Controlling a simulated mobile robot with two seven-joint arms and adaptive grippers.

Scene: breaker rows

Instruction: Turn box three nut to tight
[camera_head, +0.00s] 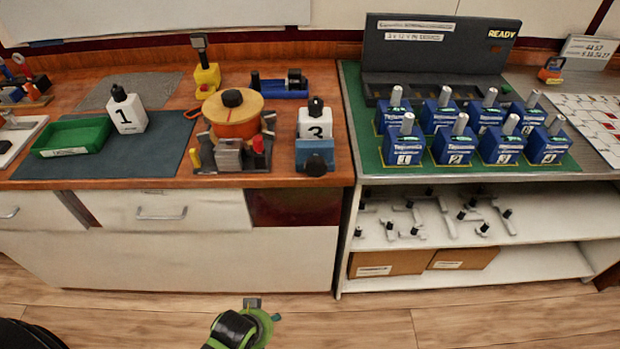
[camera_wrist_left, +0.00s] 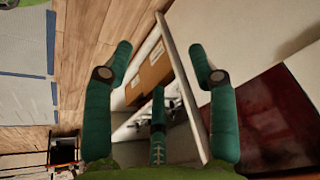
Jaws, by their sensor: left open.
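Whether the nut is tight cannot be told. My left gripper (camera_head: 251,304) is low in front of the cabinets, well below the counter and apart from the box. In the left wrist view, its green fingers (camera_wrist_left: 160,50) are spread with nothing between them. My right gripper is not in view.
An orange spool (camera_head: 233,112) stands left of box three. Several blue boxes (camera_head: 453,144) stand on the right bench, above a shelf (camera_head: 520,224). The floor ahead is clear.

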